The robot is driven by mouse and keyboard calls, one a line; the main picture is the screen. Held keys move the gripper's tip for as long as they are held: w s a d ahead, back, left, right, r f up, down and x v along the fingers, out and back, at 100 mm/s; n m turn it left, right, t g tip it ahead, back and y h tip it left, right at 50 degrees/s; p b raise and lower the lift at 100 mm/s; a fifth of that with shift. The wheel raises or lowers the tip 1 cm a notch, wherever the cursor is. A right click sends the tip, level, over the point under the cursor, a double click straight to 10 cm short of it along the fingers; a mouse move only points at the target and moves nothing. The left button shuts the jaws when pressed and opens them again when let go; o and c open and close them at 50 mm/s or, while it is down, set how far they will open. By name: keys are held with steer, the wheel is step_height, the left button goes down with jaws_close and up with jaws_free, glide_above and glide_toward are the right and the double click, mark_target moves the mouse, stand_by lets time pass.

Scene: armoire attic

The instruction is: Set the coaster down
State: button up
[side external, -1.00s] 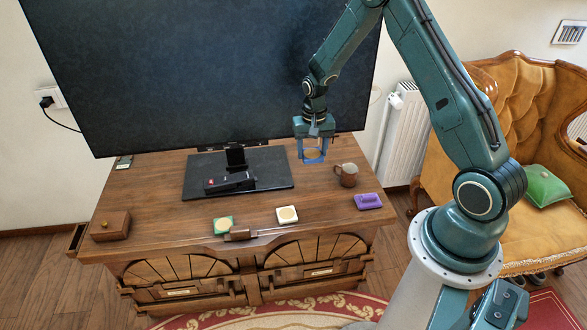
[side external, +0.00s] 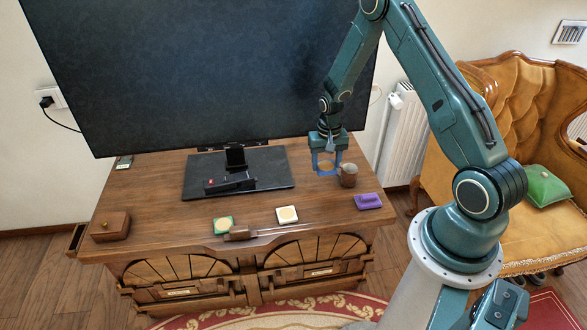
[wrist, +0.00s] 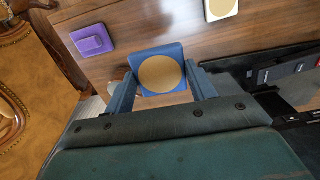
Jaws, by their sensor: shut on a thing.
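My gripper (side external: 326,170) is shut on a blue square coaster with a round tan centre (side external: 325,165). In the wrist view the coaster (wrist: 162,70) sits between the two blue fingers of my gripper (wrist: 163,85), its tan face towards the camera. In the side view it is over the right part of the wooden cabinet top (side external: 250,215), just left of the brown mug (side external: 348,177). I cannot tell whether the coaster touches the wood.
A purple block (side external: 368,201) lies near the right front edge. A white coaster (side external: 287,215) and a green one (side external: 223,225) lie along the front. A small wooden box (side external: 110,227) stands at left. The television base (side external: 270,180) fills the back middle.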

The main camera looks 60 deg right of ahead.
glide_above(323, 202)
step_height(323, 202, down, 11)
steer(key=shift+w+r, duration=0.1)
steer(key=shift+w, duration=0.05)
stand_by(0.3)
steer(key=shift+f, duration=1.9)
steer(key=shift+f, duration=0.15)
steer(key=o, duration=1)
steer(key=shift+r, duration=6.2)
